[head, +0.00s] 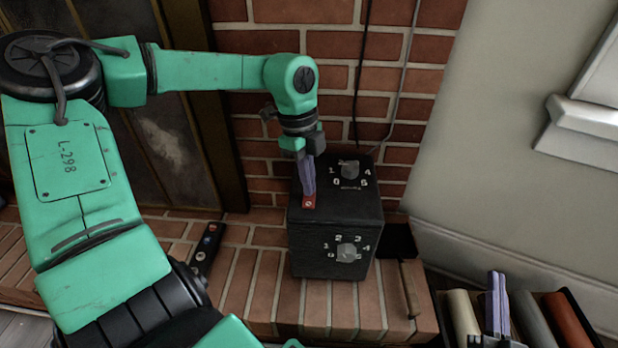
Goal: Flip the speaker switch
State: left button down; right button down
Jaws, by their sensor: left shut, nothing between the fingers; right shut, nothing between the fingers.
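The speaker (325,270), a black box, stands on the brick hearth against the brick wall. A small red switch (309,203) with a white mark sits at the left front of its top. A grey dial with numbers (349,169) is on the top, and a second dial (347,252) is on the front face. My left gripper (309,192) is shut and empty, pointing down with its tips at the red switch; I cannot tell whether they touch. Its tips hide part of the switch. My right gripper (497,276) is shut and empty at the lower right, away from the speaker.
A black remote-like object (207,245) lies on the hearth left of the speaker. A dark container with rolled or log-like items (570,318) is at the lower right, by my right gripper. A thin brown stick (409,288) is right of the speaker. Cables (361,65) hang behind it.

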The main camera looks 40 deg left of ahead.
pick_arm(q)
jog(key=shift+f, duration=0.3)
jog(key=shift+r, duration=0.1)
notch_tip(320, 180, up, 7)
jog(key=p, duration=0.5)
jog(key=shift+p, duration=0.4)
